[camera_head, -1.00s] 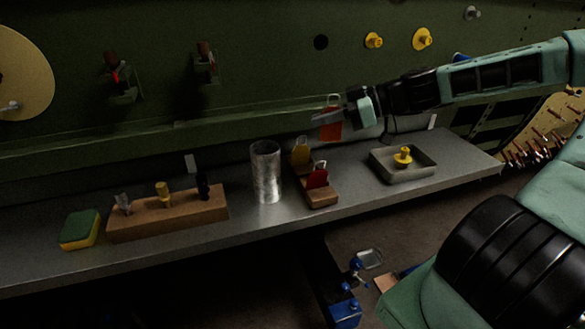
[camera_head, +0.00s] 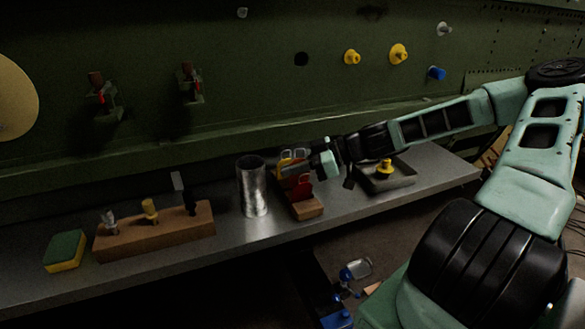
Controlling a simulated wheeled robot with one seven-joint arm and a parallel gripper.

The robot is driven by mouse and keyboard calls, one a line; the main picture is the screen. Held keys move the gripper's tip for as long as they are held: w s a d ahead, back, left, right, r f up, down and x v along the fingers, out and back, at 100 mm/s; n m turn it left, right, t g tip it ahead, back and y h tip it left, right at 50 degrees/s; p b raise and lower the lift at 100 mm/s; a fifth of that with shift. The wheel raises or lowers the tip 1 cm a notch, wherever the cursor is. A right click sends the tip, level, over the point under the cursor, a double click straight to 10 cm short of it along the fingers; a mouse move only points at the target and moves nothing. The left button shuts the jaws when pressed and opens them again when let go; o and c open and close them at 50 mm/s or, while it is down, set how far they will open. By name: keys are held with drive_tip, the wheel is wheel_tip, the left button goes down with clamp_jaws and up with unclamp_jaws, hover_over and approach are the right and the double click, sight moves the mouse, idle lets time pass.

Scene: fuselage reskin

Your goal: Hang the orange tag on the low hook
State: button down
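My gripper (camera_head: 297,168) is over the wooden tag holder (camera_head: 307,210) on the bench, at the level of the tags. It appears shut on the orange tag (camera_head: 291,181), whose pale loop (camera_head: 301,154) shows just above the fingers; its body is mostly hidden by the fingers and the red tag. A yellow tag (camera_head: 284,160) stands at the back of the holder, partly behind the fingers. A red tag (camera_head: 302,187) stands in front. Two dark brackets with red parts, one at left (camera_head: 103,95) and one nearer (camera_head: 190,83), are on the green wall. I cannot tell which fitting is the low hook.
A metal can (camera_head: 253,187) stands just left of the holder. A wooden block with several tools (camera_head: 155,235) and a sponge (camera_head: 65,251) are further left. A grey tray (camera_head: 402,179) with a yellow knob is right, below my forearm. Yellow knobs (camera_head: 398,53) project from the wall.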

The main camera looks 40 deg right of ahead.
drive_tip(key=c, duration=1.6)
unclamp_jaws()
drive_tip(key=shift+f, duration=0.1)
drive_tip(key=shift+c, duration=0.2)
drive_tip(key=shift+r, duration=0.25)
drive_tip(key=b+v, duration=0.1)
drive_tip(key=v, duration=1.1)
